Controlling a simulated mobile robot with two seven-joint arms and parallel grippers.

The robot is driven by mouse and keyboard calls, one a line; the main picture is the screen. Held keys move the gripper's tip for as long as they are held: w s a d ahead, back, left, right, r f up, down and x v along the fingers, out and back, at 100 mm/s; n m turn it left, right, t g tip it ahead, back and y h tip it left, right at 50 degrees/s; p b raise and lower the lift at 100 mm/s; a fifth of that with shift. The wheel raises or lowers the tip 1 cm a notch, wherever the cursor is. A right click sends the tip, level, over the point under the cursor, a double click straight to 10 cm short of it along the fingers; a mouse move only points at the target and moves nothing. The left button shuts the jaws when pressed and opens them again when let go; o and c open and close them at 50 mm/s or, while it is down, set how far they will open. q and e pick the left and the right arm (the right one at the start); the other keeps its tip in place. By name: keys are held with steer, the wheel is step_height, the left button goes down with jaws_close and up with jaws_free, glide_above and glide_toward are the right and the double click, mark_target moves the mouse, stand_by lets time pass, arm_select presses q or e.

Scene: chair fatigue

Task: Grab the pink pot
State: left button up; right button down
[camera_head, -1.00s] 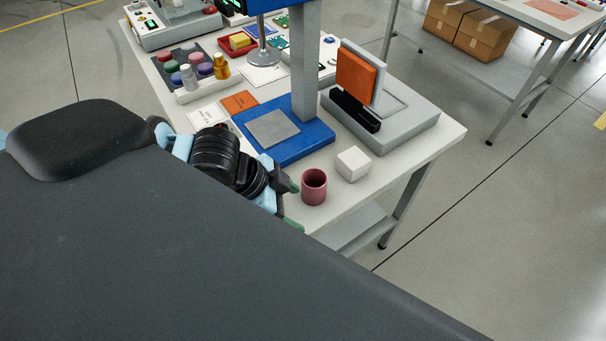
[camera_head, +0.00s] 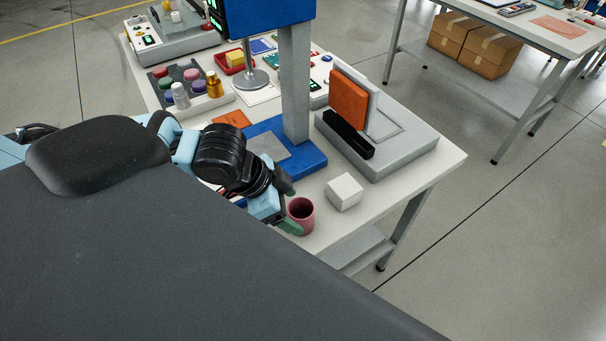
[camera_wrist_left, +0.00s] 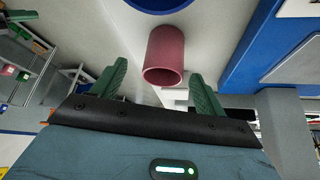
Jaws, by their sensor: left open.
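The pink pot (camera_head: 301,217) stands upright on the white table near its front edge, with its open top showing. My left gripper (camera_head: 290,207) is open at the pot's left side in the head view. In the left wrist view, the pink pot (camera_wrist_left: 165,57) lies beyond and between the two green fingertips of my left gripper (camera_wrist_left: 160,80). There is a visible gap on each side of it, and I see no finger closed on it. My right gripper is not in view.
A white cube (camera_head: 344,192) stands just right of the pot. The blue-based stand (camera_head: 305,158) and a grey fixture with an orange pad (camera_head: 349,99) are behind it. The table's white top (camera_head: 440,163) is clear at the right corner.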

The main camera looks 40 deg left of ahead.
mark_target(312, 221)
arm_select(q)
steer(key=shift+w+x, duration=0.15)
steer(key=shift+x, duration=1.4)
steer(key=shift+w+x, duration=0.15)
steer(key=shift+x, duration=1.45)
steer(key=shift+a+r, duration=0.1)
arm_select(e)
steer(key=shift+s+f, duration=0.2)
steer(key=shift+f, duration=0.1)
